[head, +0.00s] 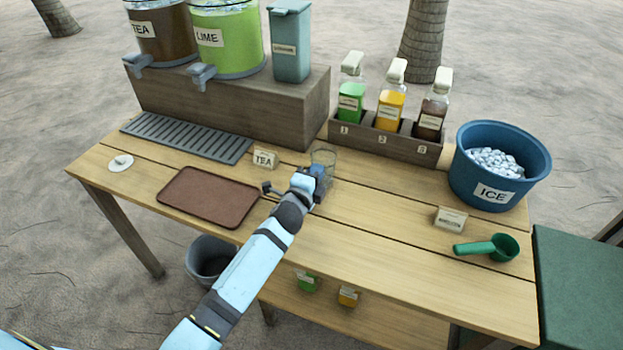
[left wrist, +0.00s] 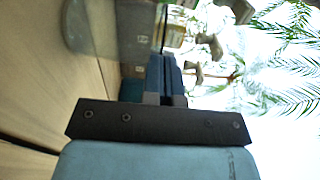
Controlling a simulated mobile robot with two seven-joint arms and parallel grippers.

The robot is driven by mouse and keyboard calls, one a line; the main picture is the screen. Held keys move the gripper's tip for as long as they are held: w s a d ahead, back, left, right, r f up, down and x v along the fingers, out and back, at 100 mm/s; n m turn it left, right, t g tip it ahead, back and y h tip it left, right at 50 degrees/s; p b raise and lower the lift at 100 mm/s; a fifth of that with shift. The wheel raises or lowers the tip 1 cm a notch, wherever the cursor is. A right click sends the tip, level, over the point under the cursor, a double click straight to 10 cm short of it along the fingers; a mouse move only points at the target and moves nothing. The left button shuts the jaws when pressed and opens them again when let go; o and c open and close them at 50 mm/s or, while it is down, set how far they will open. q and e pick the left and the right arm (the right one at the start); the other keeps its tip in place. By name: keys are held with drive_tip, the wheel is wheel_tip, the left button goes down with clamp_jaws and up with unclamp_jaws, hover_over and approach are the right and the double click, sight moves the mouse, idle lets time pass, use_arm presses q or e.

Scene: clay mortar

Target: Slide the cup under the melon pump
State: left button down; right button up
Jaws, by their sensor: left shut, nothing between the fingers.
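A clear, empty-looking cup (head: 323,160) stands upright on the wooden table, in front of the big drink block. My left gripper (head: 318,178) is just in front of the cup and overlaps its lower part. In the left wrist view the cup (left wrist: 92,32) is beside the closed fingers (left wrist: 165,82), not between them; whether they touch is unclear. Three pump bottles stand in a numbered wooden rack: green (head: 351,100), orange (head: 390,108) and brown (head: 432,116). Their labels are too small to read, so I cannot tell which is melon.
A TEA card (head: 265,158), brown tray (head: 208,198) and drip grate (head: 187,137) are left of the cup. A blue ICE bucket (head: 462,180), small card (head: 451,219) and green scoop (head: 490,248) are at right. The table between cup and rack is clear.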

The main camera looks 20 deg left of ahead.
use_arm(q)
drive_tip(key=shift+w, duration=0.1)
drive_tip(key=w+b, duration=0.1)
drive_tip(key=w, duration=0.3)
drive_tip(key=w+b, duration=0.2)
drive_tip(key=w, duration=0.2)
drive_tip(key=w+d+b, duration=0.1)
drive_tip(key=w, duration=0.3)
drive_tip(key=shift+w+f, duration=0.1)
drive_tip(key=shift+w+b, duration=0.3)
drive_tip(key=shift+w, duration=0.15)
use_arm(e)
drive_tip(key=shift+w+a+f+t, duration=0.15)
drive_tip(key=shift+a+f+t, duration=0.15)
drive_tip(key=shift+f, duration=0.3)
